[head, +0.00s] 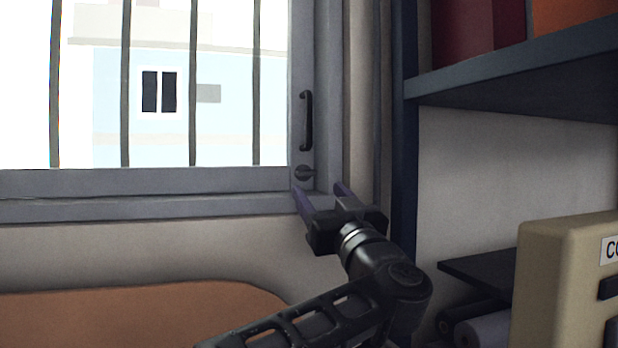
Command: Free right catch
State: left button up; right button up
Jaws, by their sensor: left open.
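Nothing shows between the fingers. I cannot tell whether a finger touches the catch. My right gripper is not in view.
Vertical bars (125,80) stand behind the window. A dark blue shelf (520,70) with red and orange items juts out at upper right. A beige box (560,285) stands at lower right, beside a dark ledge (490,270). A rounded brown surface (130,315) lies below the window.

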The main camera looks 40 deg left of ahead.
aim_at(308, 175)
pick_arm(q)
jog(key=shift+w+a, duration=0.1)
jog(key=shift+w, duration=0.25)
jog(key=shift+w+a+r, duration=0.15)
jog(key=shift+w+a, duration=0.05)
jog(key=p+x, duration=0.2)
jog(key=x, duration=0.4)
jog(key=shift+p, duration=0.3)
jog(key=shift+w+a+r, duration=0.15)
jog(key=shift+a, duration=0.2)
jog(key=shift+c, duration=0.2)
